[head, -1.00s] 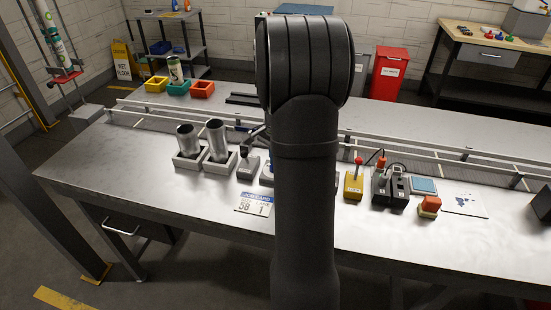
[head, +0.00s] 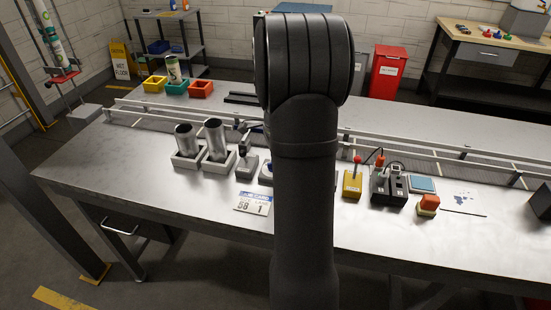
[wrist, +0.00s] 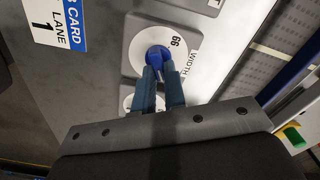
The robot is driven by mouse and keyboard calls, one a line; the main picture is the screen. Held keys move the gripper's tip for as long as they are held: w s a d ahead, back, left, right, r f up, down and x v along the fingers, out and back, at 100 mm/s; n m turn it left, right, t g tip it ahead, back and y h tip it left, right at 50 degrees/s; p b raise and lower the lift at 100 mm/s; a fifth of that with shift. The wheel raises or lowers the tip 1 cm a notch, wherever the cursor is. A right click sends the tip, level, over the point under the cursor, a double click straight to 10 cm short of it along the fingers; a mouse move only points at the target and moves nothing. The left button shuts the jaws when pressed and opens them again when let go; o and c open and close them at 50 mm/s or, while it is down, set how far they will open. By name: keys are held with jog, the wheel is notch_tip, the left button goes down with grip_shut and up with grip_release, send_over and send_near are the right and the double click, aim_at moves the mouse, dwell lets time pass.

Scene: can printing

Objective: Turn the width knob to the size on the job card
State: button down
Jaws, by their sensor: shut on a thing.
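The blue width knob (wrist: 158,55) sits in the middle of a white dial (wrist: 192,45) marked WIDTH in the wrist view. The number 66 shows on the dial beside the knob. My gripper (wrist: 160,74) has its two dark blue fingers close together at the knob, shut on it. The job card (wrist: 58,22) is at the upper left and shows LANE 1. In the head view the job card (head: 253,202) lies flat on the bench, and its left number looks like 58. My arm hides the gripper and most of the dial there.
Two metal cans (head: 215,138) stand in grey holders left of my arm. A railed conveyor (head: 420,152) runs behind.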

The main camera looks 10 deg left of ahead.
jog(key=shift+r, duration=0.1)
jog(key=c, duration=1.5)
grip_release()
notch_tip(320, 180, up, 17)
jog(key=shift+r, duration=0.15)
notch_tip(320, 180, down, 18)
jog(key=shift+r, duration=0.25)
